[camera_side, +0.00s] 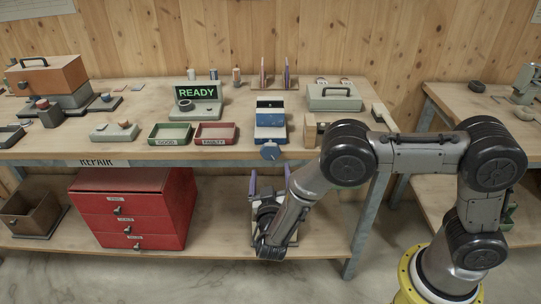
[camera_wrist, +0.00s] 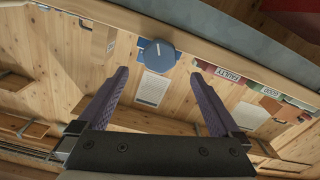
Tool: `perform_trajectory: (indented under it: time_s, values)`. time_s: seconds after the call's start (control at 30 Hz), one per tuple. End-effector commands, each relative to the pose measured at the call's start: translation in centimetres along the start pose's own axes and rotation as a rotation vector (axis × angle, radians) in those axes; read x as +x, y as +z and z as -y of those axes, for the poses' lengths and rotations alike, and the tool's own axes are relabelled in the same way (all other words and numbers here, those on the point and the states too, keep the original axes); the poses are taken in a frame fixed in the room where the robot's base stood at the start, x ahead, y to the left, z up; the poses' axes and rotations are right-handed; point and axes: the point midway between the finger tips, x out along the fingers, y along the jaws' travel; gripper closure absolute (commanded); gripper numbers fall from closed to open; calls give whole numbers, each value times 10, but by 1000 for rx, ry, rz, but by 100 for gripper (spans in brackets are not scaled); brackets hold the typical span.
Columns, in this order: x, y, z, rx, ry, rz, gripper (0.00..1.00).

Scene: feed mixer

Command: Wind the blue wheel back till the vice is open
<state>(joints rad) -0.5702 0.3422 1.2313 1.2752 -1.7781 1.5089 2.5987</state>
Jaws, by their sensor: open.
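The blue vice (camera_side: 270,124) stands at the front edge of the bench. Its blue wheel (camera_side: 270,151) is a round disc on the front face, overhanging the edge. My gripper (camera_side: 270,172) is below the wheel in front of the bench, purple fingers spread and pointing up. In the wrist view the blue wheel (camera_wrist: 158,53) lies ahead of the gap between the fingertips, with a short pale mark on its face. My gripper (camera_wrist: 159,70) is open and empty, with no finger touching the wheel. I cannot tell how far the vice jaws are apart.
A green tray (camera_side: 170,141) and a red tray (camera_side: 215,142) stand left of the vice. A wooden block (camera_side: 310,132) stands close on its right. A green READY display (camera_side: 196,92) is behind left. A red drawer cabinet (camera_side: 130,213) is on the lower shelf.

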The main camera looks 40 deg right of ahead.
Motion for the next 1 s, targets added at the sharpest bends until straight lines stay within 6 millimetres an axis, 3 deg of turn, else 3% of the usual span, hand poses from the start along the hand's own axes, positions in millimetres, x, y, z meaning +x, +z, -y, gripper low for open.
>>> perform_trajectory:
  time_s: [0.2,0.4,0.6,0.87,1.0]
  values:
    - [44,1,-1,1,6,2,0]
    - [72,0,0,1,3,1,0]
    - [84,0,0,0,1,0,0]
    - [85,0,0,0,0,0,0]
    - [84,0,0,0,1,0,22]
